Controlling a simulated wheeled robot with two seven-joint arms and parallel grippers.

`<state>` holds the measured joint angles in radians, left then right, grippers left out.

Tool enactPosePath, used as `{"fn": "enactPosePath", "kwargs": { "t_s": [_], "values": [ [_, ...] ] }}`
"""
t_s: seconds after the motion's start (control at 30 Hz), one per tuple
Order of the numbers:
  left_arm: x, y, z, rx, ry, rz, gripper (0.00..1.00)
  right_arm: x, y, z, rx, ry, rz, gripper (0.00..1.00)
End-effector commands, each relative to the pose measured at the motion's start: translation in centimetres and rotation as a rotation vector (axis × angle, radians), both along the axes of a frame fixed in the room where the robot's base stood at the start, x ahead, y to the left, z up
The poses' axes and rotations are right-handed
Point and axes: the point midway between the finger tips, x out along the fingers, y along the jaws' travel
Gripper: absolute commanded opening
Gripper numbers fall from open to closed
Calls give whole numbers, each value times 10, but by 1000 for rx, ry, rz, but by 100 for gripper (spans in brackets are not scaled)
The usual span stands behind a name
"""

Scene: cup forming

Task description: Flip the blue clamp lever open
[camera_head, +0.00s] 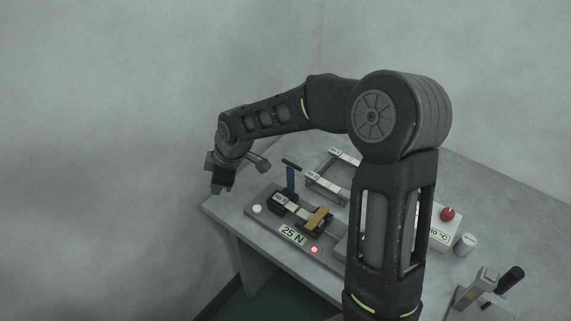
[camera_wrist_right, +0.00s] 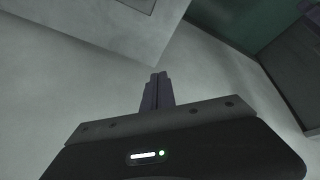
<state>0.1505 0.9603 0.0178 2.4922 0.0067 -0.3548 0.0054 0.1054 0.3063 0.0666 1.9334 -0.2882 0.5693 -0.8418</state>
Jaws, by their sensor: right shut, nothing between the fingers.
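The blue clamp lever (camera_head: 291,180) stands upright with a dark handle at its top, on a grey fixture (camera_head: 262,221) labelled 25 N on the table. My right gripper (camera_head: 217,190) is to the left of the lever, near the table's left corner, apart from the lever. In the right wrist view its fingers (camera_wrist_right: 157,92) are shut together with nothing between them. The lever does not show in the right wrist view. My left gripper is not in view.
The fixture has a white button (camera_head: 257,209), a tan block (camera_head: 318,219) and a lit red lamp (camera_head: 314,249). A metal frame (camera_head: 327,187) stands behind. A box with a red button (camera_head: 447,214) and a black-handled device (camera_head: 510,279) are at right. My right arm hides the middle.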

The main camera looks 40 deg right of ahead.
Motion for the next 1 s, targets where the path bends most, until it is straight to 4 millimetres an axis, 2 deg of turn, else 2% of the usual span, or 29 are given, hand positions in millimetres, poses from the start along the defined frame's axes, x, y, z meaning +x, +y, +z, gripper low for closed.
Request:
{"fn": "enactPosePath", "kwargs": {
  "t_s": [0.03, 0.1, 0.2, 0.3, 0.4, 0.5, 0.83, 1.0],
  "values": [
    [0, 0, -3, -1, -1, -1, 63, 3, -25, 38, -101, -20, 124, 0],
    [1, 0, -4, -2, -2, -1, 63, -10, -57, 78, -240, 14, 321, 0],
    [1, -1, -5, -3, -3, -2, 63, -37, -90, 116, -373, 102, 567, 0],
    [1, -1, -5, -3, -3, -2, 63, -61, -107, 134, -429, 187, 745, 0],
    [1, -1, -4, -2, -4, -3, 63, -75, -115, 141, -446, 238, 846, 0],
    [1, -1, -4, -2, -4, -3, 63, -80, -118, 143, -449, 256, 882, 0],
    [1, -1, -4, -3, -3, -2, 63, -80, -117, 141, -446, 257, 882, 0],
    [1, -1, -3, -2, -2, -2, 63, -79, -119, 130, -446, 258, 881, 0]
  ]
}}
